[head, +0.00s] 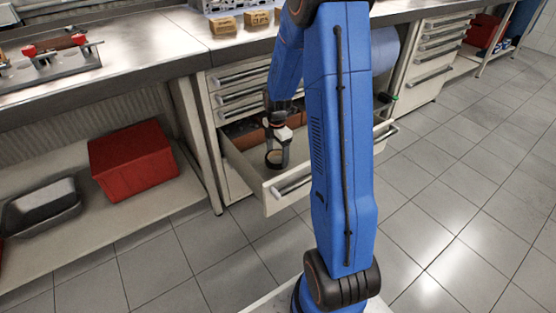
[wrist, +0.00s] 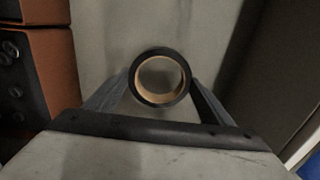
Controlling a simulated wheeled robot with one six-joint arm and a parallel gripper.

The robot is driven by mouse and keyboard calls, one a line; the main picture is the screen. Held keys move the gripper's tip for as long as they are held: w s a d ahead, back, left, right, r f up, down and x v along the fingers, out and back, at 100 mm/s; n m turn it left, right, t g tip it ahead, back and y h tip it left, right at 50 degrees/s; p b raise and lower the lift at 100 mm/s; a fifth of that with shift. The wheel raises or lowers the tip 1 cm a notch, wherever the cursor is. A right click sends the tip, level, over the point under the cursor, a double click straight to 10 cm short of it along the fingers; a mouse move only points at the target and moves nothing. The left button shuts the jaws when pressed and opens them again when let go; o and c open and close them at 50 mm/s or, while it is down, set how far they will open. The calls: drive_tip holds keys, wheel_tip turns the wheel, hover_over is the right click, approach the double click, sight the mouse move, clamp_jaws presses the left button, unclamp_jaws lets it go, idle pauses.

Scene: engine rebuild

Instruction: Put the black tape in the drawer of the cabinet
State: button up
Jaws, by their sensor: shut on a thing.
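The black tape (wrist: 160,103) is a roll with a tan core, seen end-on in the wrist view. My gripper (wrist: 160,92) is shut on it, one finger on each side. In the head view the tape (head: 274,158) is small and dark at the end of my gripper (head: 275,156), inside the open drawer (head: 245,172) of the cabinet (head: 207,105). The pale drawer floor lies below the tape. I cannot tell whether the tape touches it.
Orange and black boxes (wrist: 32,62) stand at the left in the wrist view, at the back of the drawer. Closed drawers (head: 240,78) and the worktop (head: 170,45) are above. A red bin (head: 133,160) sits on the lower shelf at left. The tiled floor in front is clear.

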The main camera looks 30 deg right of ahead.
drive_tip(key=shift+f, duration=1.65)
drive_tip(key=o, duration=1.1)
drive_tip(key=shift+f, duration=0.1)
